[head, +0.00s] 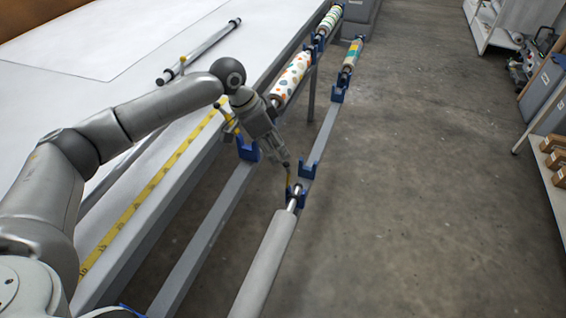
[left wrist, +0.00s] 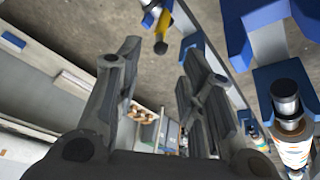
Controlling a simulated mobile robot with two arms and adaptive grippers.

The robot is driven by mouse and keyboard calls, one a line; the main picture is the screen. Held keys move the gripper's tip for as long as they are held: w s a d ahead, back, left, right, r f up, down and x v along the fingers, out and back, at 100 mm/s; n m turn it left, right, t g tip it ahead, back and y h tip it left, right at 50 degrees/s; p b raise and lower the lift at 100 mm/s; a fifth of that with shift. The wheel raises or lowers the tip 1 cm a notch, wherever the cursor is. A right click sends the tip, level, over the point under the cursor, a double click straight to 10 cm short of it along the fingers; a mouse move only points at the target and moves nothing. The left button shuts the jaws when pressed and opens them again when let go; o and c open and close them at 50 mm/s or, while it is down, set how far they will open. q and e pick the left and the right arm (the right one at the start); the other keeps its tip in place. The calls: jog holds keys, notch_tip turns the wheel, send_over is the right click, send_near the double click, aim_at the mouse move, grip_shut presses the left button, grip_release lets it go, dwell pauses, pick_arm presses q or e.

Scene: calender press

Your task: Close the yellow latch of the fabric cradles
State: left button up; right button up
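In the head view my left gripper (head: 287,168) reaches down over the lower rail, just above a blue cradle (head: 298,198) that holds the metal end of a grey-white fabric roll (head: 264,262). A yellow latch (head: 289,180) stands raised at this cradle, close to the fingertips. In the left wrist view my gripper (left wrist: 162,55) is open, fingers well apart. The yellow latch (left wrist: 162,32) shows in the gap between the fingertips; I cannot tell whether it touches either finger. Another yellow latch (head: 229,120) stands up beside a blue cradle (head: 248,150) on the upper rail, partly behind my gripper. My right gripper is not in view.
An empty blue cradle (head: 308,168) stands just beyond on the lower rail. A dotted fabric roll (head: 292,76) lies on the upper rail. The white table (head: 110,85) borders the rails at left. The concrete floor (head: 420,170) at right is clear.

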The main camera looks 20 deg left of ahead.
aim_at(284, 163)
pick_arm(q)
jog(key=x, duration=0.6)
jog(key=shift+f, duration=0.15)
jog(key=shift+w+d+f, duration=0.1)
jog(key=shift+f, duration=0.25)
jog(key=shift+d+f, duration=0.1)
jog(key=shift+f, duration=0.25)
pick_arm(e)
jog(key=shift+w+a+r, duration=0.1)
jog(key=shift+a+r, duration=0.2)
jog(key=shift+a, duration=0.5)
pick_arm(q)
jog(key=shift+c, duration=0.4)
grip_shut()
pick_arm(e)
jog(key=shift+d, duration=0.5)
